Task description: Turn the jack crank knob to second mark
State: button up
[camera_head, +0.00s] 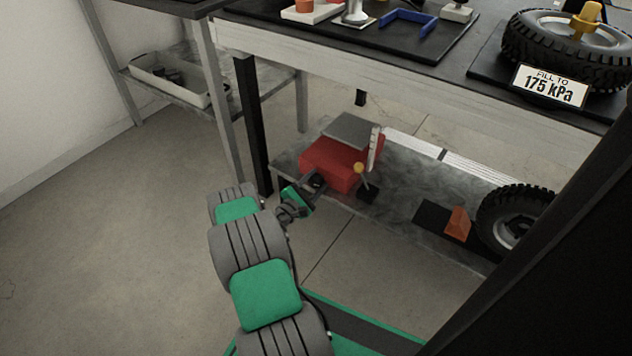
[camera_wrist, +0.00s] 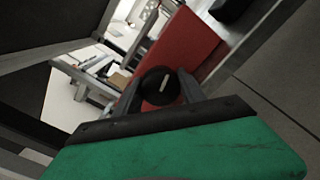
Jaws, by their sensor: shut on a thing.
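The red jack body (camera_head: 338,162) with a grey top plate stands on the low grey platform under the bench. Its crank knob (camera_wrist: 160,86) is a round black dial with a white pointer line, seen close up in the wrist view. My gripper (camera_wrist: 160,92) has a finger on each side of the knob and is shut on it. In the head view my gripper (camera_head: 314,186) reaches the jack's near left side, where the knob is mostly hidden. The red jack side also shows in the wrist view (camera_wrist: 188,46). I cannot make out the marks around the knob.
A white upright scale (camera_head: 374,148) and a small yellow ball (camera_head: 359,168) are beside the jack. An orange wedge (camera_head: 457,223) and a wheel (camera_head: 512,222) are farther right on the platform (camera_head: 400,205). The bench edge (camera_head: 400,88) hangs above. Floor at left is clear.

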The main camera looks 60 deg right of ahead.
jog(key=shift+s+m, duration=0.1)
jog(key=shift+m, duration=0.9)
jog(key=o, duration=1.3)
jog(key=shift+o, duration=0.2)
jog(key=shift+f, duration=0.1)
